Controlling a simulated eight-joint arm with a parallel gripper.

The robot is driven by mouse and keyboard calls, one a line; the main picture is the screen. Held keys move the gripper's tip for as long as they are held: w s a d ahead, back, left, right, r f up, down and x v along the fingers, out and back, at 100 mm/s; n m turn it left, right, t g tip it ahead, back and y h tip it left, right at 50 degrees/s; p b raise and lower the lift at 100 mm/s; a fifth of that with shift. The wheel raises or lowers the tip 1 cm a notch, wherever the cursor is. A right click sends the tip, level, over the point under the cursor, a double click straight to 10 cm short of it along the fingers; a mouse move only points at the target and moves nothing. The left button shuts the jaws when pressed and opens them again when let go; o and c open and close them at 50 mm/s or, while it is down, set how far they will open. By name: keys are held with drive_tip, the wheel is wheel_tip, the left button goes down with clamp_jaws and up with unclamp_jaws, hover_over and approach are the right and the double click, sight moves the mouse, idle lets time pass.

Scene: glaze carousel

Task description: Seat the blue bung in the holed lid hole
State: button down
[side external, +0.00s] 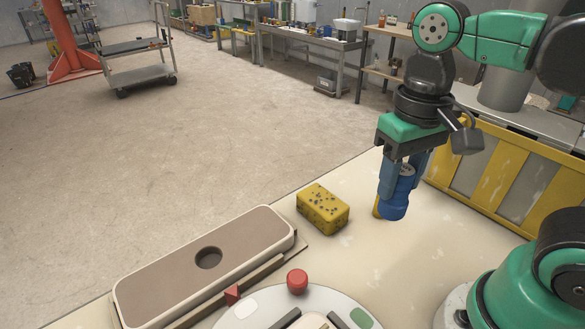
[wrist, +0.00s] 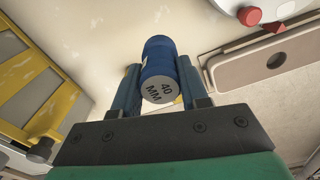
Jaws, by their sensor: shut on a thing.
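The blue bung (side external: 394,207) is a short blue cylinder with a pale end marked "40 MM", which faces the camera in the wrist view (wrist: 158,92). My gripper (side external: 399,185) is shut on it, with one finger on each side in the wrist view (wrist: 158,72). The bung hangs tilted slightly, and its lower end appears above the pale table. The holed lid (side external: 170,283) is a long, brown-topped slab with a cream rim at the lower left. Its round dark hole (side external: 208,257) is empty. The lid also shows at the right in the wrist view (wrist: 285,50), well apart from the bung.
A yellow speckled sponge (side external: 323,209) lies between my gripper and the lid. A round pale carousel (side external: 345,300) with a red knob (side external: 297,281) is at the front. A red pointer (side external: 233,294) sits beside the lid. A yellow-framed panel (side external: 510,185) stands at the right.

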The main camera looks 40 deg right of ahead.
wheel_tip(320, 180, up, 6)
drive_tip(key=shift+w+r, duration=0.15)
drive_tip(key=w+a+r+n, duration=0.1)
drive_tip(key=w+a+r, duration=0.3)
drive_tip(key=w, duration=0.1)
drive_tip(key=n, duration=0.3)
hover_over(211, 264)
drive_tip(key=f, duration=0.2)
wheel_tip(211, 264, down, 20)
drive_tip(key=shift+r, duration=0.25)
drive_tip(key=shift+f, duration=0.1)
drive_tip(key=shift+c, duration=2.3)
unclamp_jaws()
